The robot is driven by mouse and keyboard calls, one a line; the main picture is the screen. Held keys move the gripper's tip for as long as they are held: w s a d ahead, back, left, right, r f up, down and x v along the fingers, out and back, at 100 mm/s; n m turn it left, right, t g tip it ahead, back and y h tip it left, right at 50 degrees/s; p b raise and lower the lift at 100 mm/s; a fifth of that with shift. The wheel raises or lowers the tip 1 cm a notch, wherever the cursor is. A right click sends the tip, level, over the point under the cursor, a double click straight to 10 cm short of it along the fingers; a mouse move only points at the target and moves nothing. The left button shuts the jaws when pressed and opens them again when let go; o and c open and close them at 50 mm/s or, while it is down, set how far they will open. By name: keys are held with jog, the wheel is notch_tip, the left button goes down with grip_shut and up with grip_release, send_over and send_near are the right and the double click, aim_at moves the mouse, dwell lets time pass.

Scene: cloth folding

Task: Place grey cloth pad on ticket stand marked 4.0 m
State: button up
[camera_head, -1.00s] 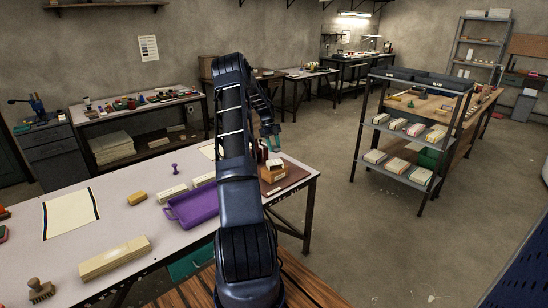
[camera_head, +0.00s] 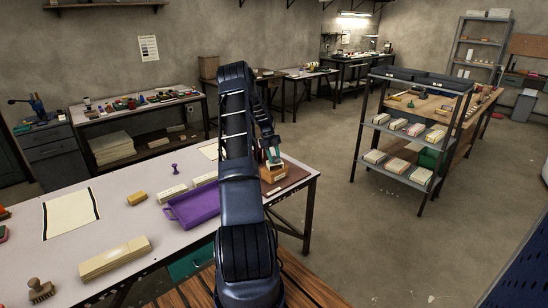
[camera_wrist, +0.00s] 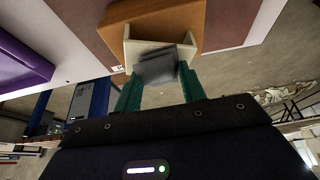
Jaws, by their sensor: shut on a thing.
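My gripper (camera_wrist: 158,80) has green fingers and is shut on a grey cloth pad (camera_wrist: 157,65), seen small and dark between the fingertips in the wrist view. The pad is at the open side of a cream, walled holder (camera_wrist: 132,48) fixed to an orange-brown wooden block (camera_wrist: 185,18). I cannot tell whether pad and holder touch. In the head view my gripper (camera_head: 273,156) is just above the wooden block (camera_head: 274,174) at the table's right end; the pad is not clear there. No 4.0 m mark is readable.
A purple tray (camera_head: 192,207) lies left of the block and also shows in the wrist view (camera_wrist: 18,62). Pale blocks (camera_head: 172,193), a yellow block (camera_head: 137,198) and a purple stamp (camera_head: 175,169) stand on the white table (camera_head: 155,230). The table's right edge is close to the block.

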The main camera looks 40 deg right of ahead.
jog(key=o, duration=0.9)
